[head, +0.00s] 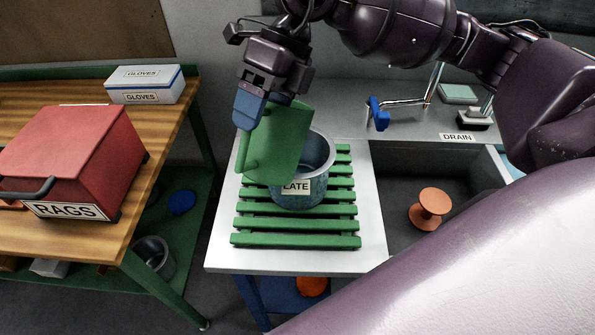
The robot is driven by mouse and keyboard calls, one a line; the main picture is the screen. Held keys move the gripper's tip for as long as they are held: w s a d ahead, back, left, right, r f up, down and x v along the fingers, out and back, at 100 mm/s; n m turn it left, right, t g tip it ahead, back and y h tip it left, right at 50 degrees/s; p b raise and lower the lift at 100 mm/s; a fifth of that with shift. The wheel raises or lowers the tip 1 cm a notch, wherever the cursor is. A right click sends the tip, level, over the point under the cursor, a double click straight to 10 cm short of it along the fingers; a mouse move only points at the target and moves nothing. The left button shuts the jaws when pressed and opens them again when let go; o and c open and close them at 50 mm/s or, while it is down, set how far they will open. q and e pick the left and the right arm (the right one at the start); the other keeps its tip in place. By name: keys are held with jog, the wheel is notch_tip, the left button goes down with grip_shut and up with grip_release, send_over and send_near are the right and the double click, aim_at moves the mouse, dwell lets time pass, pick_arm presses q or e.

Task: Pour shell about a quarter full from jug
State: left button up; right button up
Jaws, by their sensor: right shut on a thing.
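My right gripper (250,108), with blue fingers, comes in from the top and is shut on the green jug (283,138). The jug is held tilted above the green slats, in front of the left part of a grey-blue pot (316,183). I cannot see any liquid stream, or the level inside the pot. No label reading "shell" is in view. My left gripper is not in view.
The pot stands on a green slatted rack (297,241) on a pale worktop. At right is a sink (385,215) with an orange spool-shaped thing (430,208), and a blue-handled tap (378,114) behind. A red box (75,155) labelled RAGS sits on the left wooden bench.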

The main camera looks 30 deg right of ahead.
jog(key=shift+w+d+r+g+y+b, duration=0.2)
jog(key=shift+w+d+g+y+b, duration=0.15)
jog(key=shift+y, duration=0.45)
dwell(2.2)
jog(key=shift+w+d+g+y+b, duration=0.15)
jog(key=shift+d+g+y+b, duration=0.25)
jog(key=shift+y, duration=0.3)
dwell(4.3)
